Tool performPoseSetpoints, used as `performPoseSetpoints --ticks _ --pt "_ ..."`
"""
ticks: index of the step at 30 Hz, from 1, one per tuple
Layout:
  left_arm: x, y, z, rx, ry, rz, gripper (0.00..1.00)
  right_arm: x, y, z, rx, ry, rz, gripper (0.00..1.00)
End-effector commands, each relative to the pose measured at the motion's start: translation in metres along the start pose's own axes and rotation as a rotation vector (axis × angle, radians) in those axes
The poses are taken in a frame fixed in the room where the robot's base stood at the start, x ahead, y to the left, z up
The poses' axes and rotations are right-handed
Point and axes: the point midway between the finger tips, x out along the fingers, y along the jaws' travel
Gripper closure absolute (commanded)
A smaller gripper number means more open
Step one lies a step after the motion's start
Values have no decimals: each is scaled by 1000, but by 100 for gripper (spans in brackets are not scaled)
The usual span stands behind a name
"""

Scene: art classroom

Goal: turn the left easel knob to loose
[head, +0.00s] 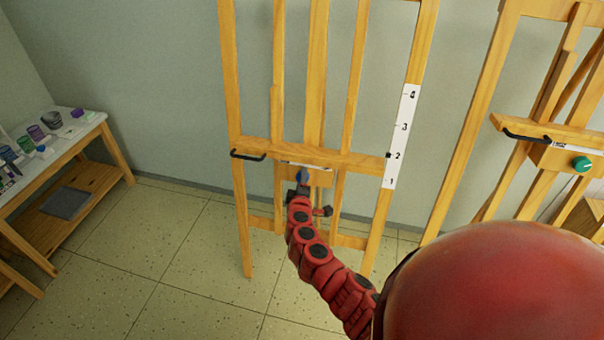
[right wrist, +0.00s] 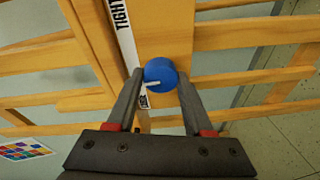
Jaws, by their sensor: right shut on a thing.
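The left easel (head: 380,164) is a wooden frame standing in the middle of the head view. Its blue knob (head: 302,176) sits on a wooden block below the crossbar and is partly covered by my right gripper (head: 299,189). In the right wrist view, the round blue knob (right wrist: 160,73) is between the two grey fingers of my gripper (right wrist: 160,80), which are shut on its sides. A white pointer mark on the knob points left, towards a white label strip (right wrist: 125,40). "TIGHT" is readable on the strip; its lower lettering is partly hidden. My left gripper is not in view.
The left easel has a black handle (head: 248,155) and a scale (head: 403,135) with a black marker near 2. A second easel with a green knob (head: 582,164) stands at right. A paint table (head: 85,132) is at far left. Tiled floor between is clear.

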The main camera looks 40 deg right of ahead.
Motion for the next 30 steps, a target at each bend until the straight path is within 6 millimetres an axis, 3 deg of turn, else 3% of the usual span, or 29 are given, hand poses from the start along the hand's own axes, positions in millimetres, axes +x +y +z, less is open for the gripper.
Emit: performPoseSetpoints --ticks 1,15,30 --pt "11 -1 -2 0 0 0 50 -1 6 -3 -42 -1 -10 100" --pt "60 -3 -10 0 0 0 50 -1 7 -4 -478 -30 -94 100" --pt "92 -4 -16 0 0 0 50 0 4 -4 -854 -54 -169 100"
